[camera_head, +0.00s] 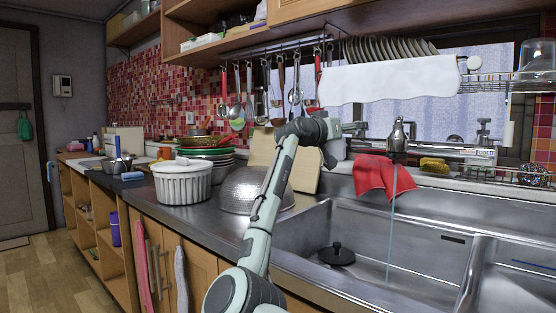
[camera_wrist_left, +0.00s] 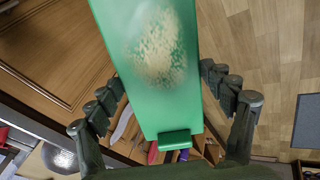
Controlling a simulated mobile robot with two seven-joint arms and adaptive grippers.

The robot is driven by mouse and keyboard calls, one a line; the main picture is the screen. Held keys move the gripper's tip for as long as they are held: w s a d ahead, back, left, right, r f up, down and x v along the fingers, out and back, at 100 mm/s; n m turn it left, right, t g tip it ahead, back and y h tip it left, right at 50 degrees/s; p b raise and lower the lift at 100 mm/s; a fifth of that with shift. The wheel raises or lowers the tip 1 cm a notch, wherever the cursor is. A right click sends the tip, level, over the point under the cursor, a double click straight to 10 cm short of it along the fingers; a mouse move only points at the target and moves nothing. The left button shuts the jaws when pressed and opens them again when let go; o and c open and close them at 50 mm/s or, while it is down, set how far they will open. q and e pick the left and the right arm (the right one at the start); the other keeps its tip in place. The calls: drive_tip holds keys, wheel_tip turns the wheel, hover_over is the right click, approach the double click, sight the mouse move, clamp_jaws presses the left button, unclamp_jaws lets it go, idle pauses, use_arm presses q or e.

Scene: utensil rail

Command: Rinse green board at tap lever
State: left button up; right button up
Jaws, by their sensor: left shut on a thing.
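The green board (camera_wrist_left: 150,105) is in the left wrist view, with a speckled tan patch on its face and a darker green block at its lower end. My left gripper (camera_wrist_left: 175,80) is shut on it, its fingers on either side; floor and cabinet fronts lie below. Neither board nor left gripper shows in the head view. There, my other arm reaches over the sink's left side, and its gripper (camera_head: 356,128) is just left of the metal tap (camera_head: 398,138). Whether those fingers are open is unclear. A thin water stream (camera_head: 390,235) falls from the tap into the sink.
The sink (camera_head: 345,225) holds a black round plug (camera_head: 337,254). A red cloth (camera_head: 375,176) hangs by the tap. A metal colander (camera_head: 240,190), white pot (camera_head: 182,183) and stacked bowls (camera_head: 207,150) occupy the left counter. Utensils (camera_head: 236,110) hang above.

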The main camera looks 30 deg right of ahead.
drive_tip(key=o, duration=1.4)
drive_tip(key=shift+r, duration=0.25)
drive_tip(key=shift+c, duration=0.2)
drive_tip(key=o, duration=0.4)
drive_tip(key=shift+f, duration=0.15)
drive_tip(key=v, duration=1.2)
